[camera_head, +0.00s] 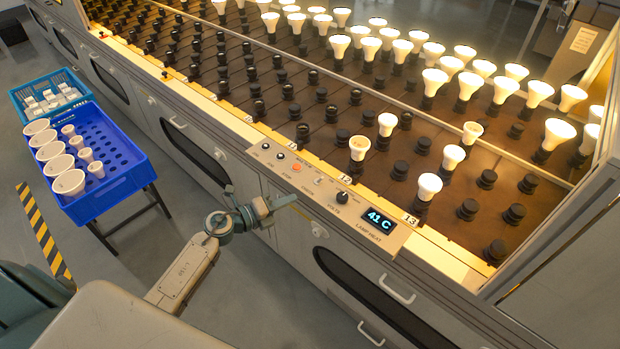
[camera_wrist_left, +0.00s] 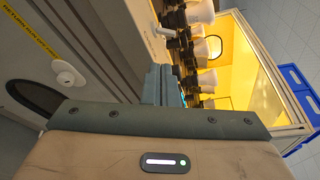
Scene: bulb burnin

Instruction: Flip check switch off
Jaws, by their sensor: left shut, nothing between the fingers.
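The control panel (camera_head: 362,211) lies along the front edge of the bulb rack. It carries a small toggle switch (camera_head: 318,182), an orange-red button (camera_head: 297,167), a dark knob (camera_head: 341,197) and a display (camera_head: 380,220) reading 41 C. The labels are too small to tell surely which control is the check switch, or how it is set. My left gripper (camera_head: 284,201) is shut and empty, just in front of the panel's front edge and apart from the toggle. Its fingers (camera_wrist_left: 161,84) also show in the left wrist view. My right gripper is out of view.
The rack (camera_head: 459,228) holds many dark sockets and lit bulbs (camera_head: 429,186), some close behind the panel. Cabinet handles (camera_head: 371,334) stick out below the panel.

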